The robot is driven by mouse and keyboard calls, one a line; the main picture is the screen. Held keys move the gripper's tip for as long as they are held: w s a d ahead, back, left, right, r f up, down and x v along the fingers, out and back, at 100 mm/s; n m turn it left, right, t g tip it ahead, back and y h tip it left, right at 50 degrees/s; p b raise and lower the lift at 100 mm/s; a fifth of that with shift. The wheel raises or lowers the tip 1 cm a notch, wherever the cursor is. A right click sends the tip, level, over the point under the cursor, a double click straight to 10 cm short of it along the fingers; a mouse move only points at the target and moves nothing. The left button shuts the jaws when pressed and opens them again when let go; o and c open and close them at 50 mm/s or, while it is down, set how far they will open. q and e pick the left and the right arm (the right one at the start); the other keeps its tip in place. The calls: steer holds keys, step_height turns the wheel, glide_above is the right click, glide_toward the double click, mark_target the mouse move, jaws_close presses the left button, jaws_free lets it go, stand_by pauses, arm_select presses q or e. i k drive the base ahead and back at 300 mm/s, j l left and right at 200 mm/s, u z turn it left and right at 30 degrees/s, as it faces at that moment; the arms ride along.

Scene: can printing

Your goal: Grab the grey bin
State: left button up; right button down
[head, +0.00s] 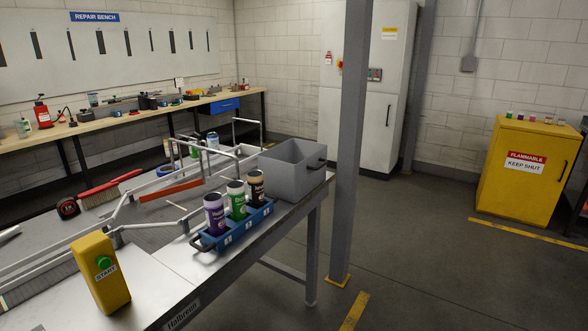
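The grey bin (288,176) is an open-topped box near the far right corner of the metal workbench. A dark handle (317,164) shows on its right side. Its inside is only partly visible and I cannot see its floor. In front of it, to the left, stands a blue carrier (236,229) holding a purple can (214,214), a green can (237,201) and a black-and-tan can (256,187). Neither of my grippers shows in the head view.
A yellow START button box (102,274) stands at the bench's near edge. A grey post (351,140) rises just right of the bin. Floor to the right is open.

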mark_target(294, 167)
steer(key=i+l+u, duration=0.1)
steer(key=i+l, duration=0.2)
steer(key=i+l+u, duration=0.1)
steer(key=i+l, duration=0.2)
steer(key=i+l+u, duration=0.1)
steer(key=i+l, duration=0.2)
steer(key=l, duration=0.2)
steer(key=i+l+u, duration=0.1)
steer(key=i+l, duration=0.2)
steer(key=i+l+u, duration=0.15)
steer(key=l, duration=0.4)
steer(key=i+l+u, duration=0.1)
steer(key=i+l, duration=0.2)
steer(key=l, duration=0.15)
steer(key=i+l+u, duration=0.1)
steer(key=i+l, duration=0.15)
steer(key=l, duration=0.2)
steer(key=i+l+u, duration=0.1)
steer(key=l, duration=0.4)
steer(key=i, duration=0.1)
